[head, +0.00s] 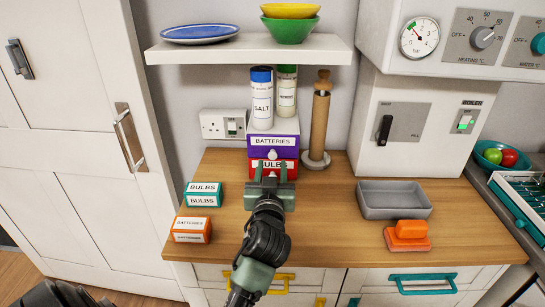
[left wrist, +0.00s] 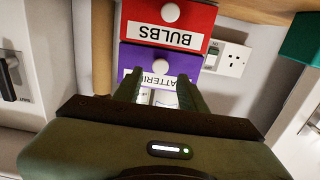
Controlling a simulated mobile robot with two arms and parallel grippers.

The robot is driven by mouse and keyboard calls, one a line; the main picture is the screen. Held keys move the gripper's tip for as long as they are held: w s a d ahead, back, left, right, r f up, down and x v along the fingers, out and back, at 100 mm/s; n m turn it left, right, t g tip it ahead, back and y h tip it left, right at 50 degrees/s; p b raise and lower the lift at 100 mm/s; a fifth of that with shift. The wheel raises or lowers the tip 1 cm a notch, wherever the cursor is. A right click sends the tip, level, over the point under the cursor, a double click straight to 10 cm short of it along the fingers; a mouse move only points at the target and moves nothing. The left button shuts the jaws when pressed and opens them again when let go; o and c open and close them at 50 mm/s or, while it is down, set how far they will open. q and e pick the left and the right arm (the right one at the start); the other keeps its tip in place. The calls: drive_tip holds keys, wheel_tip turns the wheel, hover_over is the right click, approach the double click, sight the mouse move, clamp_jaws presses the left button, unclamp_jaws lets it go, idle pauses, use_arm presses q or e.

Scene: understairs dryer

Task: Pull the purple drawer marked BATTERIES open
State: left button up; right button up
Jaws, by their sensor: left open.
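The purple drawer marked BATTERIES (head: 286,142) is shut in a small drawer unit on the wooden counter. A red drawer marked BULBS (head: 290,166) sits under it. The left wrist view is upside down, with the purple drawer (left wrist: 195,62) below the red one. The purple drawer's white knob (left wrist: 164,68) shows between my left fingertips, and also in the head view (head: 277,154). My left gripper (head: 270,170) is open and empty in front of the unit, its fingers covering part of the red drawer. I cannot tell whether it touches the knob. My right gripper is not in view.
A salt jar (head: 261,95) and another jar (head: 286,92) stand on the unit, under a shelf (head: 250,50). A wooden roll holder (head: 318,125) stands close right. Teal (head: 203,195) and orange boxes (head: 191,229) lie left; a grey tray (head: 393,200) lies right.

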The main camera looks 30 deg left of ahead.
sight(273, 156)
use_arm(q)
drive_tip(key=x, duration=0.5)
drive_tip(key=shift+p, duration=0.3)
clamp_jaws()
idle(1.1)
